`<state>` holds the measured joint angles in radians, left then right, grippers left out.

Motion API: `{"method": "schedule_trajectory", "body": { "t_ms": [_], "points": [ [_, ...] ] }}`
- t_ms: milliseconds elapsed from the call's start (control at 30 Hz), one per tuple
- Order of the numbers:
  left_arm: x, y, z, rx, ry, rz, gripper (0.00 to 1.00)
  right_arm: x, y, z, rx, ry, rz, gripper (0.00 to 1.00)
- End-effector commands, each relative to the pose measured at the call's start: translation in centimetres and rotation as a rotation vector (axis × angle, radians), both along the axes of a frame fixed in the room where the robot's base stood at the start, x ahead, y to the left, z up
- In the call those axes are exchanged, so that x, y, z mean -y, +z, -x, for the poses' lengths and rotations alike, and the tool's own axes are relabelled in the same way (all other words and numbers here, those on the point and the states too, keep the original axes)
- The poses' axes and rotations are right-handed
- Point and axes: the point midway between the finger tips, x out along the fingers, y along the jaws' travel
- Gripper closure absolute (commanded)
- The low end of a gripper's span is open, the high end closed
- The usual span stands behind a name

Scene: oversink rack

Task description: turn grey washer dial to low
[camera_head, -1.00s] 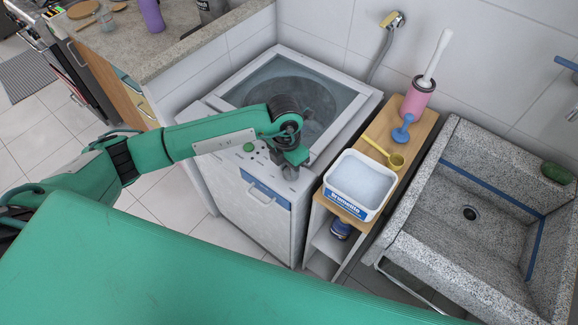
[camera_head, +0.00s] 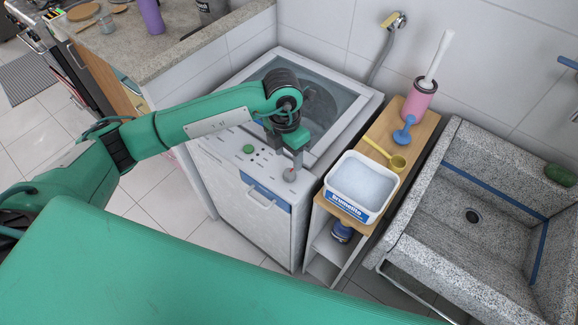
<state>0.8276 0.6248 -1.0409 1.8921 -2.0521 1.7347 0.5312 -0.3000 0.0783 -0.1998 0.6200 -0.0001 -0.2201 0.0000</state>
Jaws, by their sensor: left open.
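The washer (camera_head: 228,187) is a white top-loader with a glass lid, standing against the wall left of the shelf. Its front top strip carries a green dial (camera_head: 248,149) on the left and a small greyish dial (camera_head: 289,175) on the right, with small dark marks between them. The grey dial's pointer setting is too small to read. My left gripper (camera_head: 297,166) points down just behind and above the grey dial. It is open; its fingers are small and partly hidden by the wrist, and I cannot tell whether they touch the dial. My right gripper is not in view.
A narrow wooden shelf (camera_head: 352,214) right of the washer holds a white powder tub (camera_head: 362,182), a yellow scoop (camera_head: 397,163), a blue brush (camera_head: 403,134) and a pink holder (camera_head: 419,98). A stone sink (camera_head: 448,250) stands further right. A counter (camera_head: 182,50) is behind left.

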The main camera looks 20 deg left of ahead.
Motion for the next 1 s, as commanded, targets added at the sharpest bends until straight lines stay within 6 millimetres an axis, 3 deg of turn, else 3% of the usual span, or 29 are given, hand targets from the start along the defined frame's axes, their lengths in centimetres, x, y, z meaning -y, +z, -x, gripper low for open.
{"method": "schedule_trajectory", "body": {
  "t_ms": [200, 400, 1000],
  "points": [
    [-0.3, 4.6, -0.3, 0.004, 0.001, 0.0, 0.47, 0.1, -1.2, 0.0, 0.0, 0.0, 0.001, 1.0],
    [-0.5, 7.0, -0.4, 0.003, 0.001, -0.001, 0.47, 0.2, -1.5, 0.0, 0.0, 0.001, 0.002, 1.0],
    [-0.5, 7.5, -0.3, -0.001, 0.001, 0.002, 0.47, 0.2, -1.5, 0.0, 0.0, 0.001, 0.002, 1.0]
  ]
}}
